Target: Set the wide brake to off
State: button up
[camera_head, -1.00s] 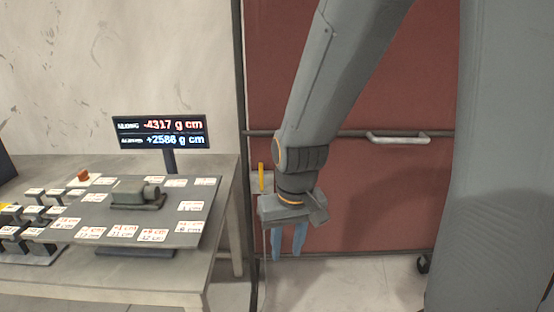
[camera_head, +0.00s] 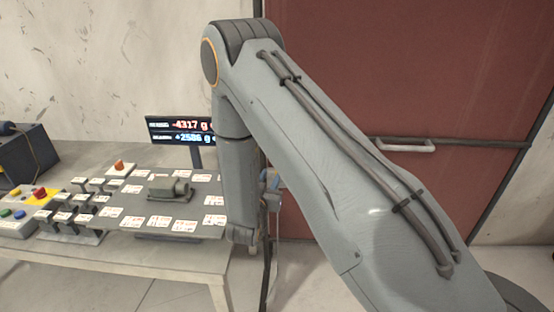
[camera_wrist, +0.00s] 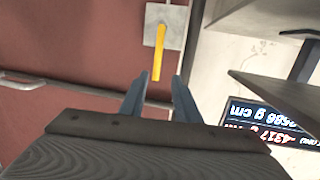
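No label readable as the wide brake shows, so I cannot tell which control it is. Several dark label-topped switches (camera_head: 63,217) stand on the table at the left in the head view. In the wrist view a yellow lever (camera_wrist: 158,55) hangs from a grey plate (camera_wrist: 167,24) on the red door or wall. My gripper (camera_wrist: 160,80) has its two blue fingers apart, with nothing between them that I can see held. The lever's lower end appears between the fingertips; contact cannot be told. In the head view my arm mostly hides the gripper and the lever.
A tilted grey board (camera_head: 130,199) with white cards and a small motor-like block (camera_head: 170,189) lies on the table (camera_head: 150,260). A display (camera_head: 180,131) reads -4317 and +2586. A red button (camera_head: 39,193) and a dark box (camera_head: 27,158) are at the left.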

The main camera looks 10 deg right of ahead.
jog(key=shift+t+h, duration=0.4)
jog(key=shift+r+p+x, duration=0.15)
jog(key=shift+p+x, duration=0.55)
jog(key=shift+x, duration=1.05)
jog(key=shift+r+p+x, duration=0.15)
jog(key=shift+p+x, duration=0.55)
jog(key=shift+x, duration=1.1)
jog(key=shift+s+d, duration=0.1)
jog(key=shift+d, duration=0.05)
grip_shut()
